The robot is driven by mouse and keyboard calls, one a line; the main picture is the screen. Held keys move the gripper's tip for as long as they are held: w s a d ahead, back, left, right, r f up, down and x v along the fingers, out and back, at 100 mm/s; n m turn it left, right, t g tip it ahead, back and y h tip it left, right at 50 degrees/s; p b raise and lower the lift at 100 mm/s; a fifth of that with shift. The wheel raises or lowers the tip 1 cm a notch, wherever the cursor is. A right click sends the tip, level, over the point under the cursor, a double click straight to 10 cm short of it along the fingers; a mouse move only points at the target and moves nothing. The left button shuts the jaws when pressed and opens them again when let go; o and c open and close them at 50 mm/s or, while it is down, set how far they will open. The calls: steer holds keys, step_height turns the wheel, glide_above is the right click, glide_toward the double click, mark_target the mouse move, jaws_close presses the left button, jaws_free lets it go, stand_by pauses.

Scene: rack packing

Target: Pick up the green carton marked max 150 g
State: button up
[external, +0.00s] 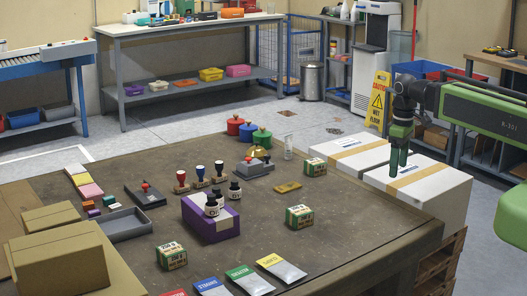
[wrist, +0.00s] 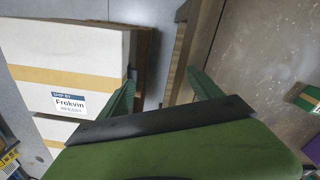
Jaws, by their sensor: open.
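Three small green and cream cartons stand on the brown table: one near the back (external: 314,167), one in the middle right (external: 300,216) and one at the front left (external: 171,255). Their printing is too small to tell which is marked max 150 g. My gripper (external: 397,165) hangs above the white boxes at the table's right, well apart from all the cartons. In the wrist view my gripper (wrist: 165,88) is open and empty, its fingers spread over the gap between boxes and table. A carton (wrist: 310,98) shows partly at that view's right edge.
White taped boxes (external: 437,188) stand beside the table on a pallet. A purple box (external: 211,218) with small bottles, stamps, a grey tray (external: 125,225) and brown cardboard boxes (external: 60,260) occupy the table. Coloured packets (external: 281,268) lie at the front edge. Bare table (external: 350,225) lies right of the middle carton.

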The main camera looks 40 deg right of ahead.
steer(key=w+a+r+n+p, duration=0.1)
steer(key=w+r+n+p, duration=0.1)
steer(key=w+n, duration=0.45)
step_height(320, 180, up, 11)
steer(key=n+p, duration=0.6)
steer(key=p, duration=0.5)
glide_above(316, 161)
steer(key=f+b, duration=1.2)
steer(key=shift+s+f, duration=0.2)
steer(key=shift+f, duration=0.1)
steer(key=f+b, duration=0.2)
steer(key=b, duration=0.1)
steer(key=f+b, duration=0.3)
steer(key=shift+w+a+f, duration=0.1)
steer(key=shift+a+f, duration=0.1)
steer(key=shift+f, duration=0.05)
steer(key=shift+r, duration=0.2)
steer(key=c, duration=1.5)
step_height(316, 161, up, 5)
steer(key=p, duration=0.5)
steer(key=s+d+r+p, duration=0.4)
steer(key=d+r+p, duration=0.2)
steer(key=d, duration=0.5)
steer(key=shift+s, duration=0.15)
